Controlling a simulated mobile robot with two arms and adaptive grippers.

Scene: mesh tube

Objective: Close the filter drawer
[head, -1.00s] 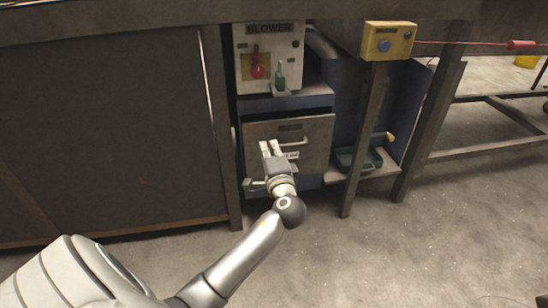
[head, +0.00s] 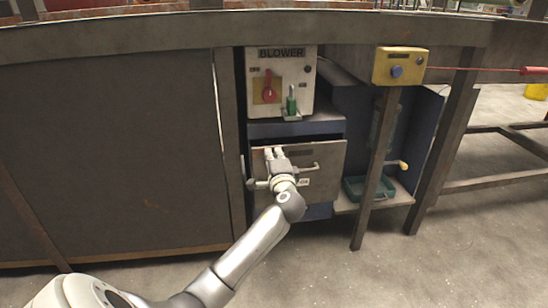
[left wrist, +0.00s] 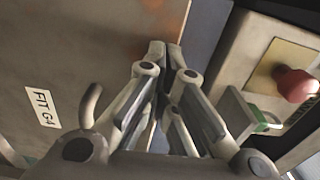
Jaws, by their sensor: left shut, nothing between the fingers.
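The filter drawer (head: 326,160) has a flat grey-brown front with a bar handle (head: 305,167) and a small white label, under the blower box. A dark strip shows above its top edge; I cannot tell how far it stands out. My left gripper (head: 273,152) is shut and empty, at the upper left part of the drawer front, left of the handle. In the left wrist view, its fingertips (left wrist: 165,48) are together beside the drawer front (left wrist: 90,40), which carries the label (left wrist: 42,108). Whether they touch it is unclear. My right gripper is not in view.
The blower box (head: 281,80) with a red knob and green switch is above. A yellow button box (head: 400,67) tops a post (head: 376,165) at right. A green tray (head: 354,187) sits on a low shelf. A dark panel (head: 110,150) fills the left. The floor in front is clear.

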